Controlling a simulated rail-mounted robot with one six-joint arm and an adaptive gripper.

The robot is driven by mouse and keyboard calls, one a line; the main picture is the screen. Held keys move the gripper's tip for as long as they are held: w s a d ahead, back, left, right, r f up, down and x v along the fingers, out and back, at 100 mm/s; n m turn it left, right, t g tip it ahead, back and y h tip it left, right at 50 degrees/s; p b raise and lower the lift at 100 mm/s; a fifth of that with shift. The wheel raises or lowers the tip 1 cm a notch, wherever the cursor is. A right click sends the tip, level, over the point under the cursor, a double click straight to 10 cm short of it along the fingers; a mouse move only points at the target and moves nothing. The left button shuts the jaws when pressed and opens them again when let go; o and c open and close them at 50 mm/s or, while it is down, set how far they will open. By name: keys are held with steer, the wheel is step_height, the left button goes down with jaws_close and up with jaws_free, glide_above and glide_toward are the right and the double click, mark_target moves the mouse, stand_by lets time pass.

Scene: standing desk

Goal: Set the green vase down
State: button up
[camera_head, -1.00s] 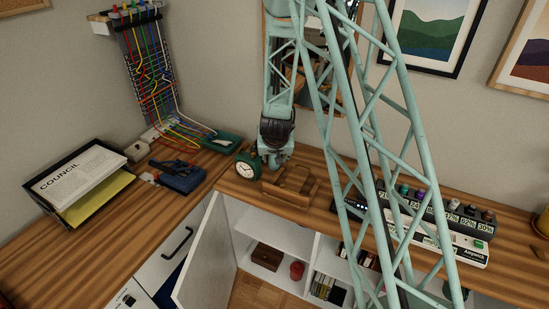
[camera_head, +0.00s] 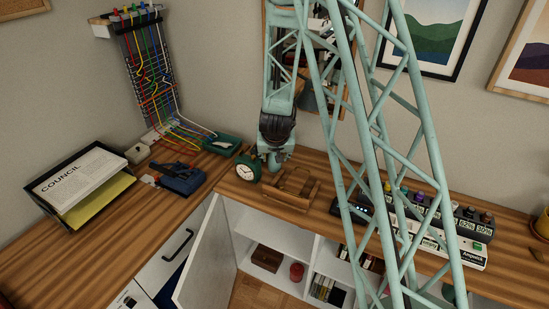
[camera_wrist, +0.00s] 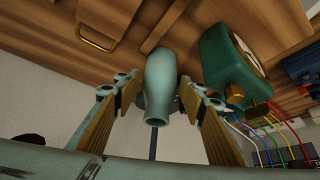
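The green vase (camera_wrist: 161,72) is a smooth grey-green bottle shape with a narrow open mouth. In the wrist view it is between the two ribbed pads of my gripper (camera_wrist: 161,88), its mouth toward the camera and its base toward the wood. The pads close in on its wide body, with gaps beside its narrower neck. In the head view my gripper (camera_head: 275,152) is low over the desk (camera_head: 330,180), just right of the clock. The vase is hard to separate from my gripper there. Whether its base touches the desk cannot be told.
A green clock (camera_head: 248,167) stands close to my gripper; it also shows in the wrist view (camera_wrist: 222,75). A wooden box (camera_head: 290,189) lies just in front. A cupboard door (camera_head: 208,252) hangs open below.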

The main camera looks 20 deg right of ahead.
steer(key=p+v, duration=0.1)
steer(key=v, duration=0.7)
steer(key=shift+r, duration=0.15)
stand_by(0.7)
steer(key=s+a+r+n+y, duration=0.15)
steer(key=s+a+r, duration=0.35)
steer(key=s+r, duration=0.55)
steer(key=s+a+r+n+y, duration=0.15)
steer(key=s+a+r, duration=0.5)
steer(key=r, duration=0.65)
steer(key=s+r, duration=0.3)
steer(key=s, duration=0.7)
steer(key=s+r+g, duration=0.1)
steer(key=s+r, duration=0.2)
steer(key=s, duration=0.7)
steer(key=s+d+r+n+g, duration=0.1)
steer(key=s+r, duration=0.2)
steer(key=s, duration=0.7)
steer(key=shift+s+r+h, duration=0.25)
steer(key=shift+s+h, duration=0.05)
steer(key=shift+s, duration=0.1)
